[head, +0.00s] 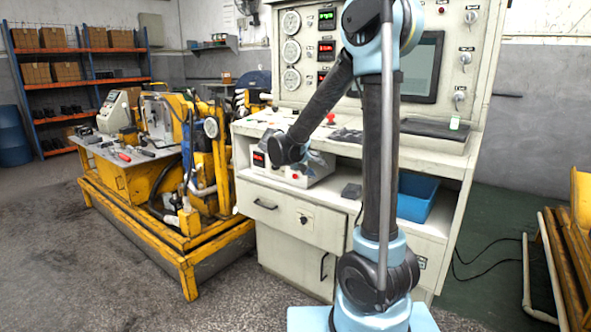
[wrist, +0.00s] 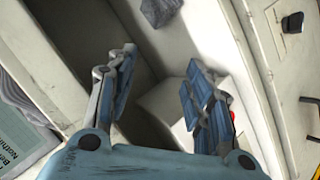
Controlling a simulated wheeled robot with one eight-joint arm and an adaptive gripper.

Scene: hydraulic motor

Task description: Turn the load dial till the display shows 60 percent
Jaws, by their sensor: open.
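A small pale control box (head: 322,178) sits on the shelf under the desk top, with a red-lit display (head: 258,159) at its left end and a red button (head: 296,177) on its front. The digits are too small to read. No dial shows clearly on the box; my arm covers part of its front. My gripper (wrist: 162,58) is open and empty, with its two blue-and-grey fingers apart. In the wrist view the box (wrist: 172,100) shows behind and between the fingers, and the red button shows beside the right finger. In the head view my wrist largely hides the gripper.
The desk's upright panel carries gauges (head: 291,50), small displays (head: 326,48), a dark screen (head: 425,70) and several knobs (head: 459,97). A blue bin (head: 415,195) stands right on the shelf. A drawer (head: 285,208) is below. A yellow-framed machine bench (head: 150,215) stands left.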

